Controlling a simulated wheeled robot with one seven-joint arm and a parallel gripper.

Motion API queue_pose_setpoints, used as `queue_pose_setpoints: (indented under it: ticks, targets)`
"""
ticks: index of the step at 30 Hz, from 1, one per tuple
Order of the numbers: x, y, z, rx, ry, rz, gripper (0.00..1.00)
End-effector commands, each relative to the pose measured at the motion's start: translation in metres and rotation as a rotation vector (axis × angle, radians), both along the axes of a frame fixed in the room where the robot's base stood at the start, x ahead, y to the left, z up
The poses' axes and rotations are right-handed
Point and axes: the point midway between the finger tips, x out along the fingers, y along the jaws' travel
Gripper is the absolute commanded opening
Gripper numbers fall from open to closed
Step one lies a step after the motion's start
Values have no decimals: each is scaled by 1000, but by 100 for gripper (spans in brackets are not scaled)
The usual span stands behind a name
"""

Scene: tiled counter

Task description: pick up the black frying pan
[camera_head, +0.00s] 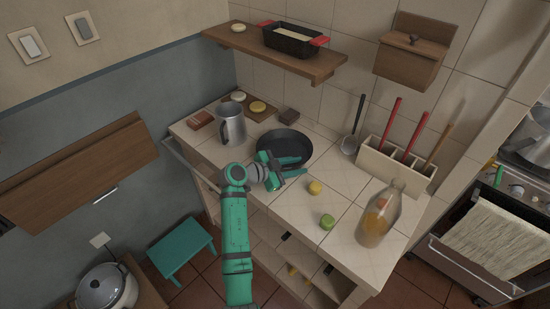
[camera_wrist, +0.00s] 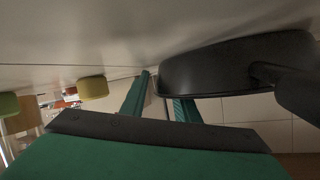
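The black frying pan (camera_head: 286,141) lies on the tiled counter, with my gripper (camera_head: 297,167) at its near edge. In the wrist view the pan (camera_wrist: 225,66) fills the upper right, and its dark handle (camera_wrist: 285,82) points to the right. My gripper (camera_wrist: 160,98) is open, its two green fingers apart. One finger is clear of the pan on the left. The other finger's tip is hidden behind the pan's wall, so the rim appears to lie between the fingers. I cannot tell whether either finger touches it. My wrist hides the handle in the head view.
A metal mug (camera_head: 231,124) stands left of the pan. A yellow item (camera_head: 315,188), a green item (camera_head: 327,221) and a glass bottle (camera_head: 378,215) stand to the right. A utensil holder (camera_head: 395,168) is behind them. A shelf (camera_head: 280,57) hangs above.

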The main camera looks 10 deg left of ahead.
Motion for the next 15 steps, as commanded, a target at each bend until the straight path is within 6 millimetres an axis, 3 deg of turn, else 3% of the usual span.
queue_pose_setpoints:
  ticks: [6,10,15]
  targets:
    - [1,0,0,0,0,1,28]
    - [0,0,0,0,0,1,0]
    - [0,0,-1,0,2,1,0]
